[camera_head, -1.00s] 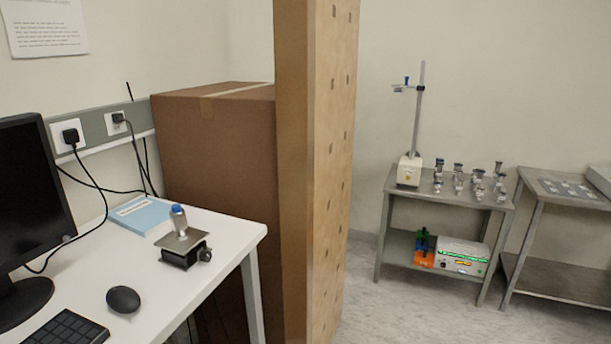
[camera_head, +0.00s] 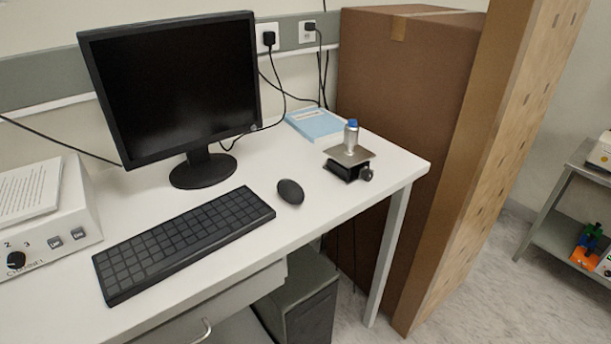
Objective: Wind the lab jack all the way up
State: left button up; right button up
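The lab jack (camera_head: 347,170) stands on the right end of the white desk, near its right edge. It has a flat metal top plate (camera_head: 350,156), a dark base and a black knob (camera_head: 366,174) on its right side. The top plate sits only a little above the base, so the jack looks low. A small metal cylinder with a blue top (camera_head: 351,134) stands on the plate. Neither of my grippers is in view.
The white desk (camera_head: 238,232) also bears a monitor (camera_head: 172,90), keyboard (camera_head: 185,240), mouse (camera_head: 290,191), light-blue book (camera_head: 314,124) and a control box (camera_head: 50,215) at left. A large cardboard box (camera_head: 405,85) and a tall board (camera_head: 500,150) stand right of the desk.

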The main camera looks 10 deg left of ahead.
aim_at(368, 174)
jog(key=i+l+u, duration=0.15)
jog(key=u, duration=0.3)
jog(key=l+u, duration=0.35)
jog(key=u, duration=0.15)
jog(key=l+u, duration=0.65)
jog(key=u, duration=0.3)
jog(key=i+l, duration=0.05)
